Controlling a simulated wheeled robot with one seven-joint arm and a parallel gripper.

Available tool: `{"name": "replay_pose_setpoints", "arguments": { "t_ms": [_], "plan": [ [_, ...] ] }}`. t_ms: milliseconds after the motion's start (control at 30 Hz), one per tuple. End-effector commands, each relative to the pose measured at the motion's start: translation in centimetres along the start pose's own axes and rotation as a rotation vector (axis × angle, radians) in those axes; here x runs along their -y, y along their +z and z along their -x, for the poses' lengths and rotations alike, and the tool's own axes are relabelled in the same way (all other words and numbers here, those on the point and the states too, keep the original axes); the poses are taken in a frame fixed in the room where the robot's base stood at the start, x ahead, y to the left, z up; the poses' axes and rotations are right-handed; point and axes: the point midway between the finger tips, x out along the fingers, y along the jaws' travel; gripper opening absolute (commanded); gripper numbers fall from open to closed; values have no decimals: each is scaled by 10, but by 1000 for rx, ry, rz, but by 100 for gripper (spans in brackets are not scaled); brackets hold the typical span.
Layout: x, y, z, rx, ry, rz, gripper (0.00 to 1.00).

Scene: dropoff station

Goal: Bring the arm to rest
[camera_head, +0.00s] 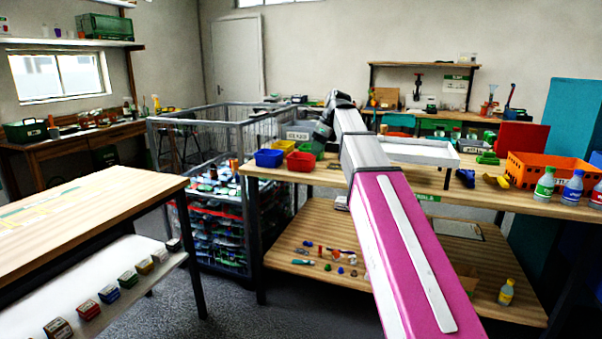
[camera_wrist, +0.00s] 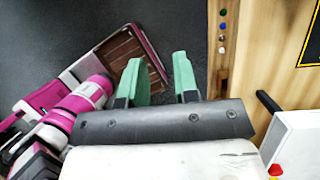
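My gripper (camera_wrist: 157,70) shows in the wrist view with its two green fingers apart and nothing between them. Dark floor and part of my own magenta and white body lie behind the fingers. In the head view my arm reaches forward with its magenta link in front, over the wooden workbench (camera_head: 480,192). The far end of the arm is near the left part of that bench; the fingers cannot be made out there.
On the bench are blue (camera_head: 269,158) and red (camera_head: 301,161) bins, a white tray (camera_head: 420,151), an orange crate (camera_head: 550,168) and several bottles. A wire cage (camera_head: 228,113) stands behind left. Another table (camera_head: 90,205) stands at left. Dark floor (camera_head: 222,308) is clear between tables.

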Motion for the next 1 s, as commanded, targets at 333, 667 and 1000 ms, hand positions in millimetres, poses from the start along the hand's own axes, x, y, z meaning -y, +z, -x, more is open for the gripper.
{"name": "replay_pose_setpoints", "arguments": {
  "t_ms": [333, 667, 1000],
  "plan": [
    [1, -16, -23, -14, -4, 75, 28],
    [1, -51, -70, -47, -10, 241, 28],
    [-12, -129, -162, -129, 3, 610, 28]
  ]
}}
